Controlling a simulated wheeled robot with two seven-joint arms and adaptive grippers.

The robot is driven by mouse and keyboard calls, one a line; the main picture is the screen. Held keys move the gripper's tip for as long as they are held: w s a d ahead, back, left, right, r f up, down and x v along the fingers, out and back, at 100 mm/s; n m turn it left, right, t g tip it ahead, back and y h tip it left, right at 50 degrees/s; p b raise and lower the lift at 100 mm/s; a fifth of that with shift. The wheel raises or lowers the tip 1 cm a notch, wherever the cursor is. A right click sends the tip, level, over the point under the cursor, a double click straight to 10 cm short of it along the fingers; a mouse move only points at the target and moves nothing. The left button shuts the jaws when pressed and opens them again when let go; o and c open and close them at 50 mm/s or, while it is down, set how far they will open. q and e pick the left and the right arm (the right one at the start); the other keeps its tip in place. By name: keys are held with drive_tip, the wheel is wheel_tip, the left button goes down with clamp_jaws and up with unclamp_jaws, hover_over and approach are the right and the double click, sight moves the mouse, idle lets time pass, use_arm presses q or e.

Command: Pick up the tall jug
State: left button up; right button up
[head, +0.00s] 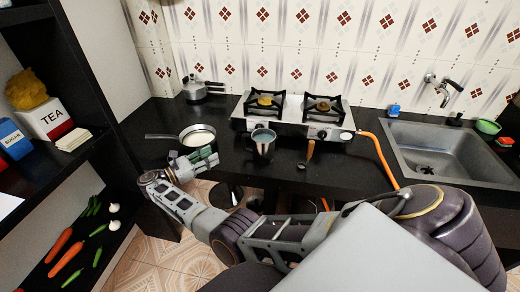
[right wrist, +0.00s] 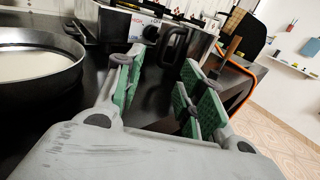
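The tall jug (head: 263,146) is a grey metal jug standing upright on the black counter in front of the stove. In the right wrist view the jug (right wrist: 196,44) stands beyond my fingers, with its dark handle facing the camera. My right gripper (head: 196,160) is low over the counter's front edge, left of the jug and apart from it. In the right wrist view the right gripper's (right wrist: 158,85) green-padded fingers are spread with nothing between them. My left gripper is not in view.
A pan of white liquid (head: 198,136) sits just behind my right gripper. A wooden-handled utensil (head: 309,150) lies right of the jug. The two-burner stove (head: 292,112) is behind, with an orange hose (head: 379,158) to its right. A kettle (head: 195,90) stands back left.

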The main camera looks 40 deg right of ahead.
drive_tip(key=shift+d, duration=0.1)
drive_tip(key=d+p, duration=0.1)
drive_tip(key=d, duration=0.7)
drive_tip(key=shift+d+p, duration=0.25)
drive_tip(key=shift+p, duration=0.05)
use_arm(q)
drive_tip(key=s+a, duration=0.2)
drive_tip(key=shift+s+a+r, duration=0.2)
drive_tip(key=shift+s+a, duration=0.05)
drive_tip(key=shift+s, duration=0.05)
